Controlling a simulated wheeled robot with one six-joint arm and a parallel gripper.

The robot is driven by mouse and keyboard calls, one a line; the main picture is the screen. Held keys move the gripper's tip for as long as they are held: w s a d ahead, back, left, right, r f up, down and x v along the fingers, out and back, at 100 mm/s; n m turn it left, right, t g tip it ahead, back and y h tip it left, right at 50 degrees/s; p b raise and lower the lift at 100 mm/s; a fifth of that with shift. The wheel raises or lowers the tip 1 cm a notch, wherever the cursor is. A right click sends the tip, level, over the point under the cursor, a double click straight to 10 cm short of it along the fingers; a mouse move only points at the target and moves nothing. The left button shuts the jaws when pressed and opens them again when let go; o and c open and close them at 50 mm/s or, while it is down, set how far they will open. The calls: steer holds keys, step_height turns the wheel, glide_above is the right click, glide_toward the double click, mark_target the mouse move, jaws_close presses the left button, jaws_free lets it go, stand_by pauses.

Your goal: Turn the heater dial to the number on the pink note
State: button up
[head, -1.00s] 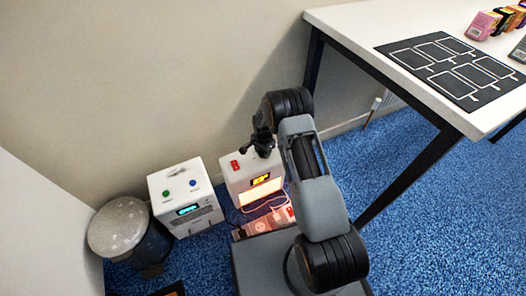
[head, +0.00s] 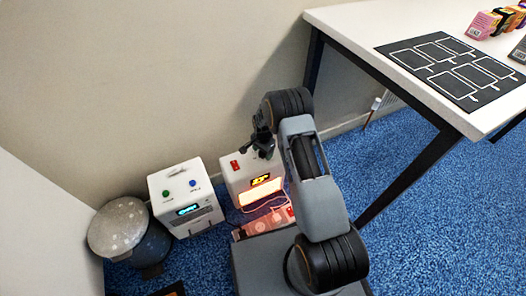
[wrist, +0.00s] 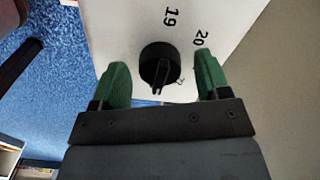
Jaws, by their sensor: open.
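The heater (head: 236,175) is a white box on the floor with a red switch, a lit display and an orange glowing front. Its black round dial (wrist: 160,66) shows in the wrist view on the white top, with a pale mark on its lower edge. The numbers 19 and 20 are printed beside it; another mark at its lower right is too small to read. My gripper (wrist: 161,62) is open, its green fingers on either side of the dial with gaps. In the head view my gripper (head: 258,146) is above the heater and hides the dial. I cannot make out a pink note.
A second white box (head: 176,203) with green and blue buttons stands left of the heater. A grey-lidded bin (head: 117,228) is further left. A reddish strip (head: 262,224) lies before the heater. A white table (head: 365,28) with a black mat stands right.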

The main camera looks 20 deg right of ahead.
step_height(320, 180, up, 14)
steer(key=p, duration=0.4)
steer(key=shift+f+p, duration=0.15)
steer(key=shift+p, duration=0.15)
steer(key=s+r+n+t+p, duration=0.1)
steer(key=s+r+n+p, duration=0.3)
steer(key=r, duration=0.7)
steer(key=s+r+m+p, duration=0.15)
steer(key=r+p, duration=0.45)
steer(key=r, duration=0.6)
steer(key=s+r+n+t+p, duration=0.1)
steer(key=s+r+n+p, duration=0.3)
steer(key=r, duration=0.7)
steer(key=s+r+n+t+p, duration=0.1)
steer(key=s+r+n+p, duration=0.4)
steer(key=s+r+p, duration=1)
step_height(320, 180, up, 6)
steer(key=shift+s+a+f+t, duration=0.15)
steer(key=shift+s+t, duration=0.15)
steer(key=shift+s, duration=0.85)
steer(key=shift+c, duration=0.3)
